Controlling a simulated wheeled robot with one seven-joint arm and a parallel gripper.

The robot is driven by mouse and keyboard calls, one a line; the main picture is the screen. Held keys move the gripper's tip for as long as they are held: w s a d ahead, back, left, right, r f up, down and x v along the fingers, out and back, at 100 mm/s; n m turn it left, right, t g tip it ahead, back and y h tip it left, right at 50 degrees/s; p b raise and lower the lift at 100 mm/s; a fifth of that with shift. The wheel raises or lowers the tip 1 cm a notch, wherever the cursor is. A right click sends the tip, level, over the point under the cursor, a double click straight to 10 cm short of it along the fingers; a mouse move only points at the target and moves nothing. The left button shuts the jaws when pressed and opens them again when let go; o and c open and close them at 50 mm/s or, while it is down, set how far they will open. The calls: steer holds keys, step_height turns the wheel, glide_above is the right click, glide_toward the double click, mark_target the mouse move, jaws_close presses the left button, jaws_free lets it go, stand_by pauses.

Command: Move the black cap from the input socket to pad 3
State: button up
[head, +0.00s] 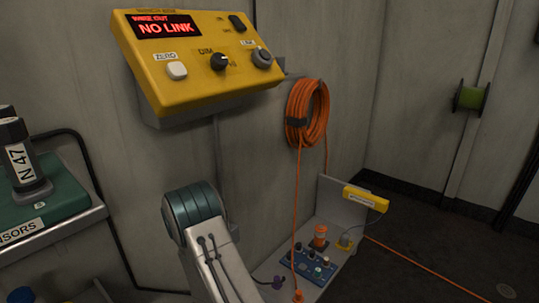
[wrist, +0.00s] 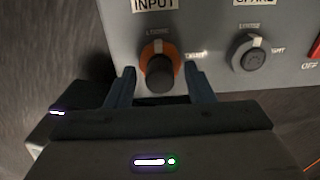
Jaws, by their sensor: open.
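In the wrist view, the black cap (wrist: 160,76) sits in the input socket, an orange ring (wrist: 150,50) under the INPUT label on a grey panel. My gripper (wrist: 159,72) is open, with one blue finger on each side of the cap. I see gaps between the fingers and the cap, so it is not gripped. My gripper is not visible in the head view. I cannot make out pad 3 in either view.
A spare socket (wrist: 249,55) and a red switch (wrist: 315,47) are right of the input. In the head view, a yellow console (head: 195,60) reads NO LINK, an orange cable coil (head: 308,112) hangs on the wall, and a blue plate (head: 312,268) carries several small parts.

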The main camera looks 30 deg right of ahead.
jaws_close()
steer(key=shift+r, duration=0.1)
steer(key=shift+r+p, duration=2.9)
